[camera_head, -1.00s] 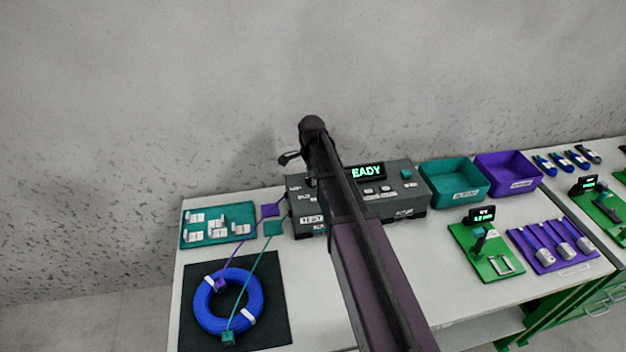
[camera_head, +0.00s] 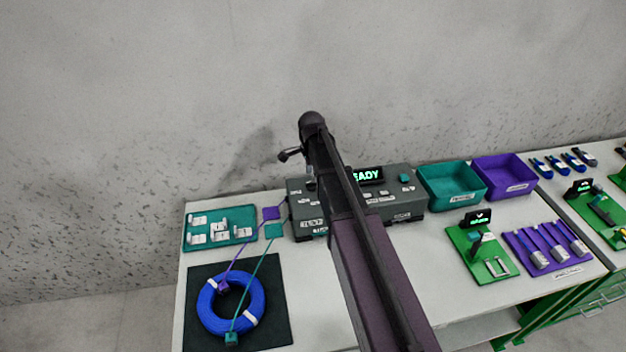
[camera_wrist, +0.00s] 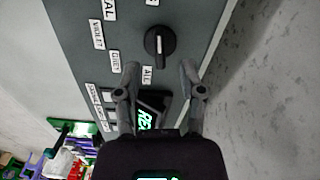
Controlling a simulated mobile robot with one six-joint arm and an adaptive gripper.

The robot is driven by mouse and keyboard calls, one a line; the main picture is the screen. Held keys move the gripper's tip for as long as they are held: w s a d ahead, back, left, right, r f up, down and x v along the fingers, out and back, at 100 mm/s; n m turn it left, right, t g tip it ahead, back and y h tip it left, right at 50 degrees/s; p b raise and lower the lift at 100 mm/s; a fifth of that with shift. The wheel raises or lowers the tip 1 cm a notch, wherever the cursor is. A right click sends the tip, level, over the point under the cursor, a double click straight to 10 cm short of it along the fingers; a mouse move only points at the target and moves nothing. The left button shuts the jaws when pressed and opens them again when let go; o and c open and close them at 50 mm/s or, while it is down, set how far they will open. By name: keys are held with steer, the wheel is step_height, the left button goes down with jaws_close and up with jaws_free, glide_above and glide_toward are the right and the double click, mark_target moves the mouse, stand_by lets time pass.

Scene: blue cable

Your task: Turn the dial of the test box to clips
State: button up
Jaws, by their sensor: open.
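The test box (camera_head: 403,211) is a dark grey case on the bench, with a lit green display (camera_head: 368,175) partly behind my arm in the head view. In the wrist view the black dial (camera_wrist: 160,42) with a pale pointer mark sits on the box's panel (camera_wrist: 190,20). In the head view my arm hides the dial.
A blue cable coil (camera_head: 259,301) lies on a black mat (camera_head: 275,335), its leads running to plugs at the box's left. A teal bin (camera_head: 452,188) and a purple bin (camera_head: 505,177) stand right of the box. Green and purple fixtures (camera_head: 480,255) are further right.

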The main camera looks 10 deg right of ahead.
steer(key=shift+r+p, duration=1.55)
steer(key=shift+r, duration=0.25)
steer(key=shift+s, duration=0.1)
steer(key=shift+s+n, duration=0.4)
steer(key=shift+s, duration=0.2)
steer(key=s+n, duration=1.5)
steer(key=s, duration=0.6)
steer(key=shift+d, duration=0.25)
steer(key=shift+w, duration=0.1)
